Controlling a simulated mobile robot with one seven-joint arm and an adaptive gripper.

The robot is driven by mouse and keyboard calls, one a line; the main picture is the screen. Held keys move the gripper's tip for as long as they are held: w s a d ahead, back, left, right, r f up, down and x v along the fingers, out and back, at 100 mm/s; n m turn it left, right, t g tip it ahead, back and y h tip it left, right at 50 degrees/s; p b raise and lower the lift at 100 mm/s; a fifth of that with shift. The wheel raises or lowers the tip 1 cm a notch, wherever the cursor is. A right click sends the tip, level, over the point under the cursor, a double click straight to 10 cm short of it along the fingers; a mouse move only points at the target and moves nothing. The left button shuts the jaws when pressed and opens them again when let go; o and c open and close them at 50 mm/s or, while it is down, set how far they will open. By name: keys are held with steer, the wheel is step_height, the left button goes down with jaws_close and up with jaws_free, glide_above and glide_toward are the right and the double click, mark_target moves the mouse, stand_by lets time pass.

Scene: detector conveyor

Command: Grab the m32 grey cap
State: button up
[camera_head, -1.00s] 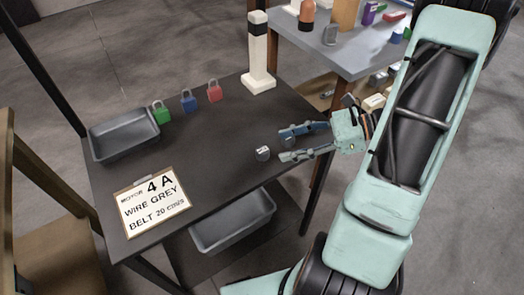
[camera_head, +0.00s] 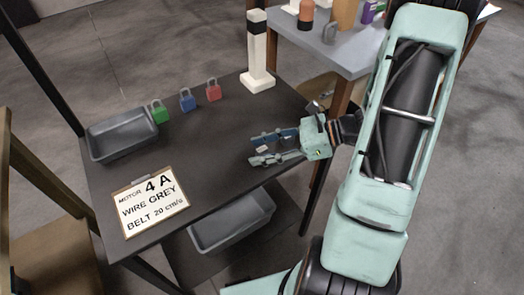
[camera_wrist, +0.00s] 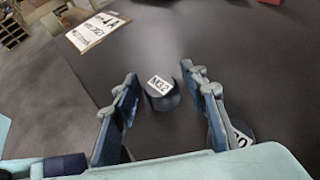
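The M32 cap (camera_wrist: 161,98) is a short dark grey cylinder with a white "M32" label on top, standing on the dark table. In the wrist view it lies between my two fingers, near their tips, with a visible gap on each side. My gripper (camera_head: 255,150) is open and low over the table in the head view. There the cap (camera_head: 263,149) shows only partly between the fingers. A second dark cylinder (camera_wrist: 219,136) with a partly hidden label sits outside the right finger in the wrist view; that finger covers part of it.
Another grey bin (camera_head: 232,240) sits below. The table middle is clear.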

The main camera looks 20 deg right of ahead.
steer(key=c, duration=0.8)
